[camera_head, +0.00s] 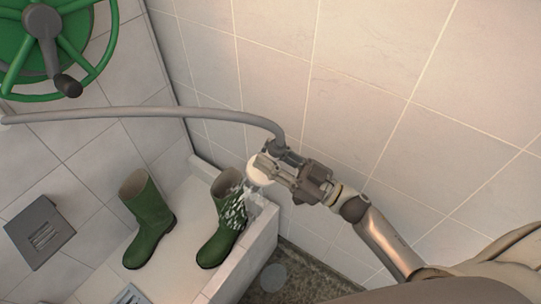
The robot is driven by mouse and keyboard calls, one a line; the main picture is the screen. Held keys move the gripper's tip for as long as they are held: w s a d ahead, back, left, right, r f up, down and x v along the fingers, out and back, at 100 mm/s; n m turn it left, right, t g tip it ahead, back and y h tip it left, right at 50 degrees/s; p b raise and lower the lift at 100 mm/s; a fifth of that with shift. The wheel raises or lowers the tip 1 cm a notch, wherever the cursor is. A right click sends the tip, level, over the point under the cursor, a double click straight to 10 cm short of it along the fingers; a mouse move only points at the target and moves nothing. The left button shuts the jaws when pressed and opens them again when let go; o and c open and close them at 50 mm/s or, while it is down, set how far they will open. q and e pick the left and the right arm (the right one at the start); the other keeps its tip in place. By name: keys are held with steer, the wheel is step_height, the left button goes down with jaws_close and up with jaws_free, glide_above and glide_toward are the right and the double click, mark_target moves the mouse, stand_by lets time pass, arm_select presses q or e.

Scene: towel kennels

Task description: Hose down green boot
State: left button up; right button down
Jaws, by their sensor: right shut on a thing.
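My right gripper (268,170) is shut on the hose nozzle (259,172), just above and right of the right boot's top. White spray shows between the nozzle and that boot. The grey hose (150,114) runs from the nozzle to the left edge. My left gripper is not in view.
A green hose reel (88,68) with a dark handle is on the wall at upper left. A grey box (40,232) is at left. A drain grate (130,295) lies below the boots. A low tiled kerb (252,250) borders the ledge at right, with dark floor beyond.

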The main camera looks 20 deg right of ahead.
steer(key=shift+s+a+r+p, duration=0.1)
steer(key=shift+s+a+p, duration=0.15)
steer(key=shift+s+a, duration=0.3)
steer(key=shift+s+a+r+p, duration=0.1)
steer(key=shift+s+a+p, duration=0.2)
steer(key=shift+a, duration=0.35)
